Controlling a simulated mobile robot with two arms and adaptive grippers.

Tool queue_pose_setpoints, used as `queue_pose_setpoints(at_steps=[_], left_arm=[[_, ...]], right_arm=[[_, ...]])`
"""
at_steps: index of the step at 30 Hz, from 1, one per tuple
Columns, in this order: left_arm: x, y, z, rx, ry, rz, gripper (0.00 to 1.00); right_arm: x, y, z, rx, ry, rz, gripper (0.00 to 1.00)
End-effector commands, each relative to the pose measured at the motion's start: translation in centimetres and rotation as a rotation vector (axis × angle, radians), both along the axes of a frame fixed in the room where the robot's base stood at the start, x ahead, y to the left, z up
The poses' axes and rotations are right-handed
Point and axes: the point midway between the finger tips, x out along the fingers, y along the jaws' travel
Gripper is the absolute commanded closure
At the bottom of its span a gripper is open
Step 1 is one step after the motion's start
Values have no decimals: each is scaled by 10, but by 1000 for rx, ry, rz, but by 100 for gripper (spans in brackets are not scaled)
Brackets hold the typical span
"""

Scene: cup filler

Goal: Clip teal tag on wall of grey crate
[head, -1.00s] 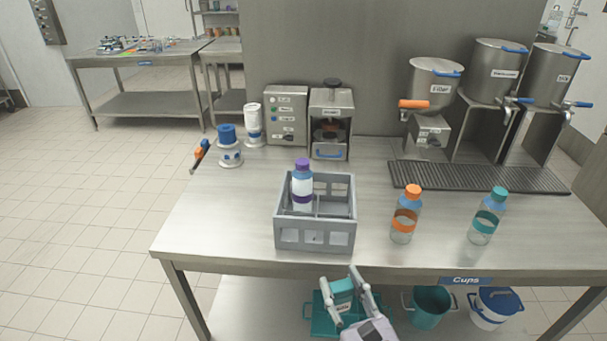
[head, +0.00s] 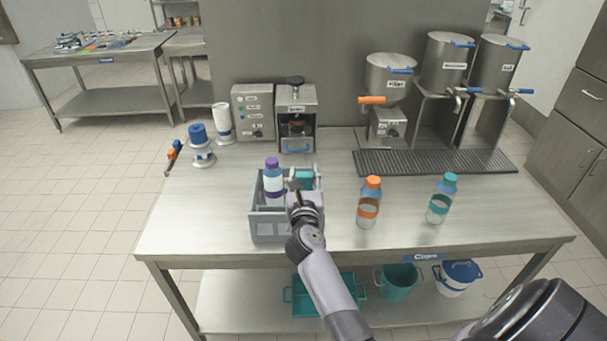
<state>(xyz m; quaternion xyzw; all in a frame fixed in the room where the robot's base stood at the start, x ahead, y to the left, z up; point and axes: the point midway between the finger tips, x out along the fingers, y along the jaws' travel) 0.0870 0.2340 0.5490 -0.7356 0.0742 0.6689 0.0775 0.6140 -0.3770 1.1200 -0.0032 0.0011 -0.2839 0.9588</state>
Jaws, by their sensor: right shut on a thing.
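The grey crate (head: 267,229) stands on the steel table, with a purple-capped bottle (head: 272,182) upright in its left part. My right gripper (head: 305,181) is over the right part of the crate, near its back wall. It is shut on the teal tag (head: 304,174), a small teal piece between the fingers. My wrist and arm hide the crate's right front and the tag's lower part. I cannot tell if the tag touches the crate wall. My left gripper is not in view.
An orange-capped bottle (head: 369,203) and a teal-capped bottle (head: 441,199) stand right of the crate. A drip grating (head: 435,162) lies behind them under the dispensers. A press (head: 296,120) stands behind the crate.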

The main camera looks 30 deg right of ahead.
Motion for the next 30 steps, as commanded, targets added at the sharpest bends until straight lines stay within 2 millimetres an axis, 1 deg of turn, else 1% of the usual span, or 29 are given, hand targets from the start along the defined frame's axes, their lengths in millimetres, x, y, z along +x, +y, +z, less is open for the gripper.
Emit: queue_pose_setpoints(at_steps=[1, 5, 18, 30], left_arm=[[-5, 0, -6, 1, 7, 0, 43], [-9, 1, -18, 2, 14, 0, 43], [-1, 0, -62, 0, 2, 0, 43], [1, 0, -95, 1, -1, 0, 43]], right_arm=[[0, 0, -6, 0, 0, 0, 82], [0, 0, -16, -1, -1, 1, 82], [0, 1, -58, -1, -2, 2, 82], [0, 0, -97, 0, 0, 1, 82]])
